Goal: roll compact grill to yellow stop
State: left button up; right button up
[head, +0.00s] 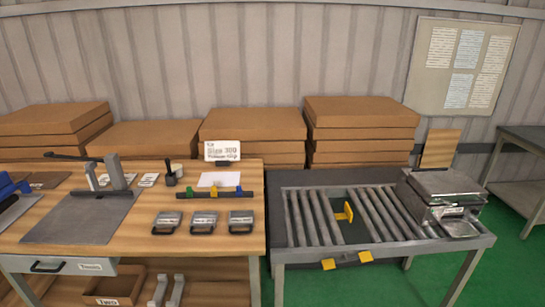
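The compact grill (446,184), a silver metal box with a flat lid and a small label on its front, sits at the right end of the roller table (484,240). The yellow stop (345,212) stands upright among the rollers, left of the table's middle. Several bare rollers (385,212) lie between the stop and the grill, so the two are apart. Neither of my grippers is in view.
Two yellow pieces (328,264) (366,256) are on the roller table's front edge. A wooden workbench (140,235) with tools and small labelled metal pieces stands to the left. Stacked cardboard boxes (360,112) are behind. Another grey table (524,136) is at the far right.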

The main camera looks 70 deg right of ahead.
aim_at(448, 199)
jog(key=z, duration=2.1)
